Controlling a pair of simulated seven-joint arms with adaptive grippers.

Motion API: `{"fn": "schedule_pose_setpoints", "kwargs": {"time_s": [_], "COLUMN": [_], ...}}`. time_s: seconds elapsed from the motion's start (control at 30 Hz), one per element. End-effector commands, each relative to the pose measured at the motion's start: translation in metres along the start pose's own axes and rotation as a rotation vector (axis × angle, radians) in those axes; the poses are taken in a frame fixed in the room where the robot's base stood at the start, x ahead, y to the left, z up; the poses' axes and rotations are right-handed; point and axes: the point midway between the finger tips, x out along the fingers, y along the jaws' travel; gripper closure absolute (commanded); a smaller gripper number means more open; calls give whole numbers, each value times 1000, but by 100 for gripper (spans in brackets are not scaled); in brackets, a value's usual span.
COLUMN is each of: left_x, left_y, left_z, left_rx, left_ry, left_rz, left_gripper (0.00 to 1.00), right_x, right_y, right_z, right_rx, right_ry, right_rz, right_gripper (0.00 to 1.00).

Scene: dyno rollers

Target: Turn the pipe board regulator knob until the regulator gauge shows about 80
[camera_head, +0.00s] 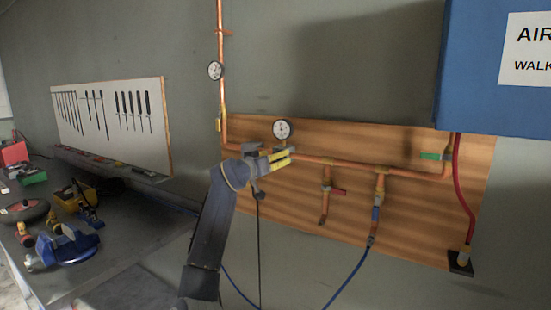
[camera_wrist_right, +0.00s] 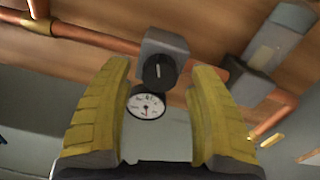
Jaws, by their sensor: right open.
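The regulator, a grey block (camera_wrist_right: 168,50), sits on the copper line in the right wrist view. Its black round knob (camera_wrist_right: 158,71) with a pale mark faces the camera. The regulator gauge (camera_wrist_right: 146,106), a white dial, shows just below the knob; its numbers are too small to read surely. In the head view the gauge (camera_head: 282,129) stands above the pipe. My right gripper (camera_head: 291,155) has yellow fingers at the pipe board (camera_head: 430,210), just below the gauge. In the wrist view this gripper (camera_wrist_right: 158,78) is open, its fingers either side of the knob, with gaps. My left gripper is out of view.
A second gauge (camera_head: 215,70) is on the vertical pipe at the left. Valves with red (camera_head: 338,191) and green (camera_head: 431,156) handles are to the right. A blue box (camera_head: 480,70) hangs at upper right. A bench (camera_head: 130,245) with tools stands left.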

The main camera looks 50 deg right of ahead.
Motion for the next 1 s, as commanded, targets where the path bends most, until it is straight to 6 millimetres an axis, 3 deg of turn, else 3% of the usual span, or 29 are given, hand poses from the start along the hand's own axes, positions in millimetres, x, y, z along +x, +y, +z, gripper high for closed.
{"fn": "schedule_pose_setpoints", "kwargs": {"time_s": [0.5,1.0], "left_x": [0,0], "left_y": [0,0], "left_z": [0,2], "left_rx": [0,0], "left_ry": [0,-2], "left_rz": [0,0], "left_gripper": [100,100], "right_x": [7,7], "right_y": [0,0], "right_z": [0,0], "right_rx": [0,0], "right_ry": [0,0], "right_rz": [0,0], "right_gripper": [43,100]}}
